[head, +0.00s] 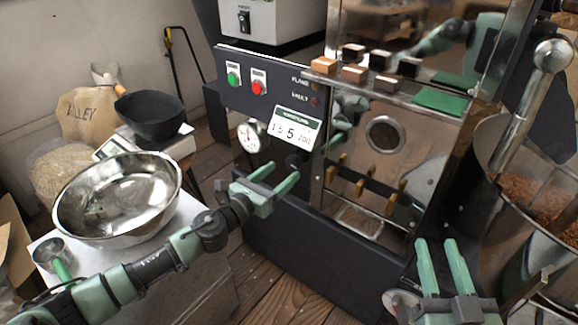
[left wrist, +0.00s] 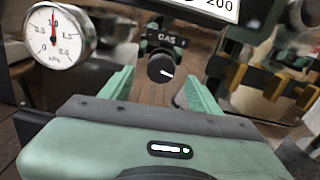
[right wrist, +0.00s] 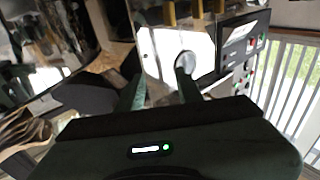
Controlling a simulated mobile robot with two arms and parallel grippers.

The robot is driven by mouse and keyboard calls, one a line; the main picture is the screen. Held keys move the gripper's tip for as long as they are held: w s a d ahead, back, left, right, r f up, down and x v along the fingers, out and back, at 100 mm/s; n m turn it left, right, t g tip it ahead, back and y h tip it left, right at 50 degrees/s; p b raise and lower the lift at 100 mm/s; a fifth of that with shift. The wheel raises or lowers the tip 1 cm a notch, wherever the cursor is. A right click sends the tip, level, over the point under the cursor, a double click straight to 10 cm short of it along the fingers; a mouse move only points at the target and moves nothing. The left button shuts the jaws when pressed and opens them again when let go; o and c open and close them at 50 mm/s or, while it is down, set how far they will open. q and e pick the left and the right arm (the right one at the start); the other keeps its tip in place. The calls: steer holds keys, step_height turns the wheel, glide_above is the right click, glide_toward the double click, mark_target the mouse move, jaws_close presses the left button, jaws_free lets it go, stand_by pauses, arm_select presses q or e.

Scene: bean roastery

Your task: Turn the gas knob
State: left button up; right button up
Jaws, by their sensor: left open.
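The gas knob (left wrist: 161,67) is a round black knob with a white pointer mark, under a label reading GAS, in the left wrist view. The pointer is tilted slightly down to the right. In the head view the knob (head: 296,160) is dark and small, below the temperature display. My left gripper (head: 283,178) is open, its green fingers aimed at the panel. In the left wrist view the knob shows between and beyond the fingertips (left wrist: 158,88), with nothing gripped. My right gripper (head: 441,250) is open and empty at the lower right.
A pressure gauge (head: 249,136) sits left of the knob. Green and red buttons (head: 257,88) are above. A steel bowl (head: 118,197) and a black pan (head: 150,115) stand at left. The cooling bin (head: 483,150) with beans is at right.

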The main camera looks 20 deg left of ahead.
mark_target(291, 165)
arm_select(q)
steer(key=shift+x, duration=2.05)
arm_select(e)
steer(key=shift+a+r+t, duration=0.1)
steer(key=shift+r+t, duration=0.4)
steer(key=shift+r, duration=0.35)
steer(key=shift+s, duration=0.1)
arm_select(q)
jaws_close()
